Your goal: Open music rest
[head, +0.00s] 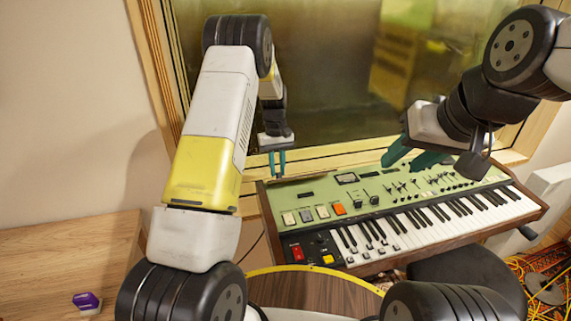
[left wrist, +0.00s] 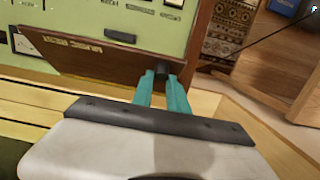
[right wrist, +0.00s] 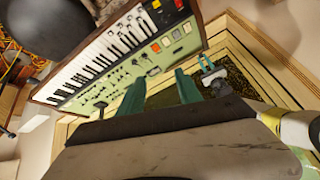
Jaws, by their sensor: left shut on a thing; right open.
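The green and wooden keyboard (head: 400,205) stands before the window. In the left wrist view, the music rest (left wrist: 110,58) is a brown wooden panel lettered "MUSIC REST", seen upside down and tilted against the green top. A dark knob (left wrist: 161,67) sits near its right end. My left gripper (head: 277,165) is at the keyboard's back left corner; its teal fingers (left wrist: 162,88) are closed on the knob. My right gripper (head: 406,160) is open and empty above the back of the control panel; its spread fingers also show in the right wrist view (right wrist: 160,82).
The window frame (head: 330,155) runs close behind the keyboard. A wooden surface (head: 60,260) with a purple-and-white item (head: 87,301) is at the left. A round brown seat or table (head: 310,290) with a yellow rim is in front. Cables lie at the right.

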